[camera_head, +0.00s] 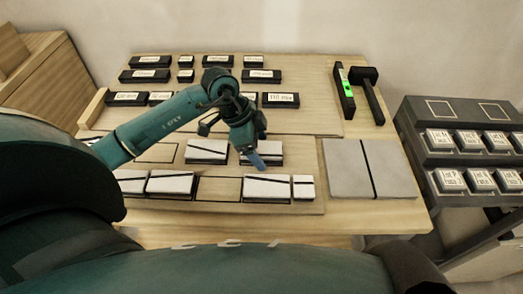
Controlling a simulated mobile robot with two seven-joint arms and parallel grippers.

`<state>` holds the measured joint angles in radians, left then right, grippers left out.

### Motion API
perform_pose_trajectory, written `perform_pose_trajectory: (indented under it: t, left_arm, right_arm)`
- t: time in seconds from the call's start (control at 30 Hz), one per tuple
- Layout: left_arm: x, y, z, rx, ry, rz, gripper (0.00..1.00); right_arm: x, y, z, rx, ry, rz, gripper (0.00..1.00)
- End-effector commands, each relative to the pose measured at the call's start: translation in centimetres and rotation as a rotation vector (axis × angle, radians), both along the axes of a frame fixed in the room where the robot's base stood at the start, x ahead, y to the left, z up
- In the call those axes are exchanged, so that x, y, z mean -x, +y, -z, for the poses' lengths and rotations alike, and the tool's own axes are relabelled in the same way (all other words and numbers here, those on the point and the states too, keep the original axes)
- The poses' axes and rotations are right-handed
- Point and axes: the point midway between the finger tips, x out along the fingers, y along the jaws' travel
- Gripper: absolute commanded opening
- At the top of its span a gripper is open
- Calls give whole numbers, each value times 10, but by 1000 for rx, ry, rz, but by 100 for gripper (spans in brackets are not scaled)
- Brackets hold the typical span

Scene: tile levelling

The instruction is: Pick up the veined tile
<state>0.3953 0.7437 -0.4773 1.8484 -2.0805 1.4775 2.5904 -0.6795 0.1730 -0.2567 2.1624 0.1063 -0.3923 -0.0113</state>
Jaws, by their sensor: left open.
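My left gripper (255,160) reaches in from the left and points down, its blue fingertip over the tile board (320,208). It is open and looks empty. Pale tiles with dark diagonal lines lie around it: one at the back middle (206,147), one partly hidden behind the gripper (271,150), one just in front of it (267,185), one further left (170,182) and a small one at right (303,183). Several carry such lines, so I cannot tell which is the veined tile. I cannot tell if the fingers touch a tile. My right gripper is not in view.
Labelled black blocks (280,99) stand in rows behind the board. A level with a green vial (344,89) and a black mallet (368,90) lie at the back right. Grey slabs (348,170) lie right of the board. A dark rack (440,160) stands beyond the table.

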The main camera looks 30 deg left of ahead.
Motion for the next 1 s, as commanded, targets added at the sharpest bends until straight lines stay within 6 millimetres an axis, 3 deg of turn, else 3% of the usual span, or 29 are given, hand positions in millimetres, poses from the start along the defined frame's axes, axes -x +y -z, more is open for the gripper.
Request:
perform_pose_trajectory:
  t: [0.27, 0.87, 1.0]
  left_arm:
    - [0, 0, 3, 0, 1, 0, 76]
    - [0, 0, 4, -2, 1, -1, 28]
    - [0, 0, 4, -1, 0, 0, 26]
  right_arm:
    - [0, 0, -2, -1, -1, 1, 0]
    - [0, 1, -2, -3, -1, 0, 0]
    - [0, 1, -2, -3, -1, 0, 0]
